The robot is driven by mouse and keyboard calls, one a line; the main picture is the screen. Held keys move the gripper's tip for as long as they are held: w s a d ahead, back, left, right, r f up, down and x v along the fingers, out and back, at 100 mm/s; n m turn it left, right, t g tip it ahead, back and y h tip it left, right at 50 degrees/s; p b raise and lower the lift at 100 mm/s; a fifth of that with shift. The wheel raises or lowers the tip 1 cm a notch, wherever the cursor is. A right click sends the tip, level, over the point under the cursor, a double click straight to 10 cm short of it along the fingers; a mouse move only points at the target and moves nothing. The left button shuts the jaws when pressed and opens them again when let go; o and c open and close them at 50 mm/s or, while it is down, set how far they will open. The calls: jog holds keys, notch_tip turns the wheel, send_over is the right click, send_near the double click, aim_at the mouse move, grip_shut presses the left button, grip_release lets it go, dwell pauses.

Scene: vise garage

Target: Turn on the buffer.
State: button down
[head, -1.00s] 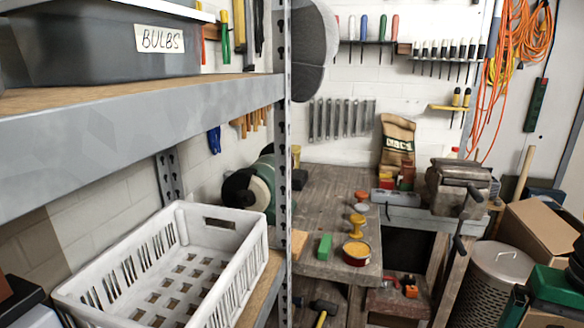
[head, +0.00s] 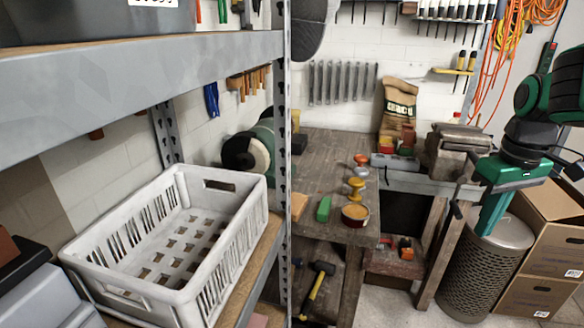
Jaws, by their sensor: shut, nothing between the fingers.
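The buffer (head: 264,133) shows in the head view left of centre, behind the shelf. It has a green body with a dark and pale round wheel at its left end. The shelf post and the white crate hide much of it, and I see no switch on it. My green gripper (head: 490,232) is at the right, in front of the metal bin and far to the right of the buffer. Its fingers point down, shut and empty.
A shelf post (head: 284,200) and a white crate (head: 215,245) stand between me and the buffer. The workbench (head: 330,155) holds tins, knobs and a green block. A vise (head: 455,150), a metal bin (head: 465,270) and cardboard boxes (head: 545,240) are at the right.

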jog(key=w+a+r+n, duration=0.1)
jog(key=w+a+n, duration=0.3)
jog(key=w, duration=0.3)
jog(key=w+a+r+n+y, duration=0.1)
jog(key=w+a+r+n, duration=0.1)
jog(key=w+a+n, duration=0.45)
jog(key=w+a+r+n, duration=0.1)
jog(key=w+a+n, duration=0.15)
jog(key=w, duration=0.65)
jog(key=w+a+f+n+y, duration=0.1)
jog(key=w+a+n+y, duration=0.3)
jog(key=w+a+n, duration=1.3)
jog(key=w+a, duration=0.1)
jog(key=a, duration=0.1)
jog(key=shift+w+a+f+n+t, duration=0.25)
jog(key=shift+a+f+n+t, duration=0.05)
jog(key=shift+a+n+t, duration=0.1)
jog(key=x, duration=1.4)
jog(key=shift+s, duration=0.1)
